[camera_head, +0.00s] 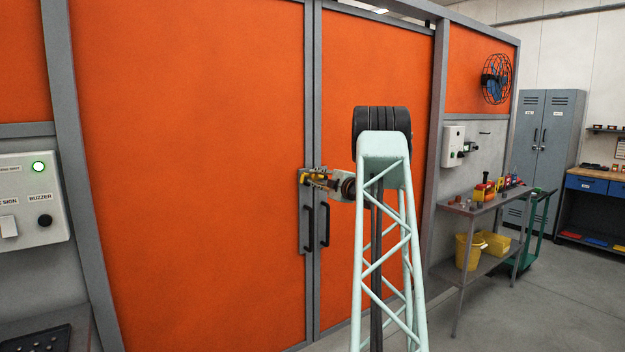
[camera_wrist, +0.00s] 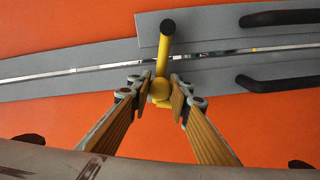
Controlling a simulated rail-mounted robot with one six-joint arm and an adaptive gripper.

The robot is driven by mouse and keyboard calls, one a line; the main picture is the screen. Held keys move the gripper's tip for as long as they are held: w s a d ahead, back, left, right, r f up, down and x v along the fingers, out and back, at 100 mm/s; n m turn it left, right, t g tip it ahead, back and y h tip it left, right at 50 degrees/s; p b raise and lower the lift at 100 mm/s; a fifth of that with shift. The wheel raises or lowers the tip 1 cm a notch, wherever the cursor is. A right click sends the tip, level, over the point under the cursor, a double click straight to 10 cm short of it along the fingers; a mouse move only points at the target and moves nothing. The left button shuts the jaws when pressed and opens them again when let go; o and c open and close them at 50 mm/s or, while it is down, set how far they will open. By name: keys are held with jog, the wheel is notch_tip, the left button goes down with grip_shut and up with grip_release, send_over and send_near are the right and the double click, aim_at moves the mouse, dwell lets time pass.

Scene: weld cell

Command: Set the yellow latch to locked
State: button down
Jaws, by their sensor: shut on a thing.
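The yellow latch (camera_wrist: 165,56) is on the grey door frame strip between the orange doors. In the wrist view it is a yellow bar with a dark end cap at the top and a round yellow knob lower down. My gripper (camera_wrist: 160,92) has its two fingers on either side of the yellow knob, shut on it. In the head view my gripper (camera_head: 318,182) is at the latch (camera_head: 305,176), at the seam between the doors. The fingers hide part of the latch there, and I cannot tell its locked or unlocked marking.
Two black door handles (camera_head: 325,225) sit just below the latch. A grey control box (camera_head: 32,203) with a lit green button is at the left. A metal work table (camera_head: 478,207) with tools and yellow bins stands at the right. The floor between is clear.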

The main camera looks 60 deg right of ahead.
jog(key=c, duration=2.5)
grip_release()
jog(key=shift+o, duration=0.2)
jog(key=shift+r+p, duration=0.25)
jog(key=shift+p, duration=0.05)
